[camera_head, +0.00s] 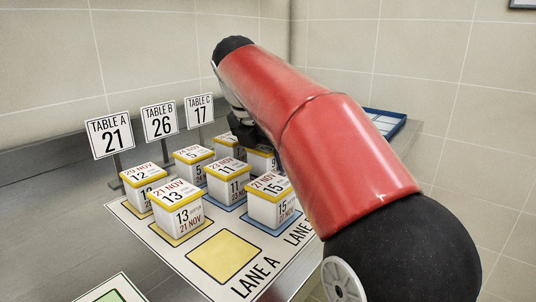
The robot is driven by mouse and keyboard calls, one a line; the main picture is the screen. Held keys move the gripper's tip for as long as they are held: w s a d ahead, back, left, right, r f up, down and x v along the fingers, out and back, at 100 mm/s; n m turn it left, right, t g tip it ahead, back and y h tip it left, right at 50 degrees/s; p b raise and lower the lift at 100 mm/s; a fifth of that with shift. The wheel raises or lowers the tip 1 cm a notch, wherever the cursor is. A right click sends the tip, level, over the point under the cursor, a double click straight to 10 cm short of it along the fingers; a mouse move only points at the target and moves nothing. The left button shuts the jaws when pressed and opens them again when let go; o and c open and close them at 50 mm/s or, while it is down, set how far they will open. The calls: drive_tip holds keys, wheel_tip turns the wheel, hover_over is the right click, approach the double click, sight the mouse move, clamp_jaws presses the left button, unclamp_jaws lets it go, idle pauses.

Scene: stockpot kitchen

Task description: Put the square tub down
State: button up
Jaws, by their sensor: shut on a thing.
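Several white square tubs with yellow lids stand in rows on the lane mat (190,262). My gripper (246,136) is at the back right of the group, largely hidden behind my red arm. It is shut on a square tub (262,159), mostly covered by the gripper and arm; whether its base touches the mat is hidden. A tub marked 15 (268,210) stands in front of it, with a tub marked 11 (228,187) to the left. Tubs marked 13 (178,216), 12 (143,190) and 5 (192,170) stand farther left.
A yellow square (225,255) at the front of lane A is empty. Signs for table A (110,135), table B (159,121) and table C (199,111) stand behind the tubs. A blue-edged tray (385,121) lies beyond my arm. A green-marked card (112,293) is at front left.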

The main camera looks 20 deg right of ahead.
drive_tip(key=shift+f, duration=0.2)
drive_tip(key=o, duration=1.1)
drive_tip(key=shift+o, duration=0.2)
drive_tip(key=shift+r, duration=0.1)
